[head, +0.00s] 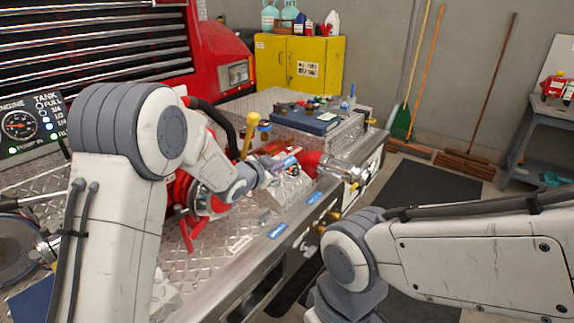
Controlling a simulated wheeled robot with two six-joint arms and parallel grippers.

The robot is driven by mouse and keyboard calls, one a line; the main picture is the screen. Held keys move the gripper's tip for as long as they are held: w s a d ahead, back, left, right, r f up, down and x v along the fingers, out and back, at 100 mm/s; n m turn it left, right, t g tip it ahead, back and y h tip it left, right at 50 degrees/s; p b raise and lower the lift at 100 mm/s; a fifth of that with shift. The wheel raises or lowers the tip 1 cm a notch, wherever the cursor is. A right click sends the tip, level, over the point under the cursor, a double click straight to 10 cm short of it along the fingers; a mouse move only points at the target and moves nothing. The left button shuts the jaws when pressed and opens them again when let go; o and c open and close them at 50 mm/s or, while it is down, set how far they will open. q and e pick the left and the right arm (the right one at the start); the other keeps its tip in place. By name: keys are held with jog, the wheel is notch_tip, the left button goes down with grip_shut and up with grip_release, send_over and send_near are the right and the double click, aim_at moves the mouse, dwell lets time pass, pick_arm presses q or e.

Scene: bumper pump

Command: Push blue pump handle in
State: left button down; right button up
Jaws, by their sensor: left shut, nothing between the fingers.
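My left arm reaches over the diamond-plate bumper deck (345,128). Its gripper (292,187) is shut and empty, low over the deck near the front edge. A small blue piece (289,161) shows just behind the gripper, beside red parts; I cannot tell if it is the blue pump handle or if the gripper touches it. Blue labels (277,231) (315,197) lie along the front edge, with brass fittings (331,216) below. My right arm comes in from the right, and its gripper is out of view below.
A red pipe with a silver outlet (340,169) stands right of the left gripper. A yellow-handled lever (250,133) rises behind my left wrist. A blue case (306,119) lies farther back. A yellow cabinet (300,62) stands behind. Dark mat floor (425,195) at right is clear.

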pick_arm(q)
jog(key=w+a+h, duration=0.1)
jog(key=w, duration=0.1)
jog(key=p, duration=0.3)
send_over(286, 167)
jog(key=s+d, duration=0.1)
jog(key=d, duration=0.1)
notch_tip(286, 167, down, 2)
jog(key=shift+m+t, duration=0.4)
jog(key=shift+w+a+f, duration=0.15)
jog(key=shift+a+f, duration=0.2)
jog(key=shift+f, duration=0.3)
jog(key=shift+w+a+f, duration=0.15)
jog(key=shift+a+f, duration=0.25)
jog(key=shift+f, duration=0.2)
jog(key=shift+w+a+f, duration=0.15)
jog(key=shift+a+f, duration=0.2)
jog(key=shift+f, duration=0.3)
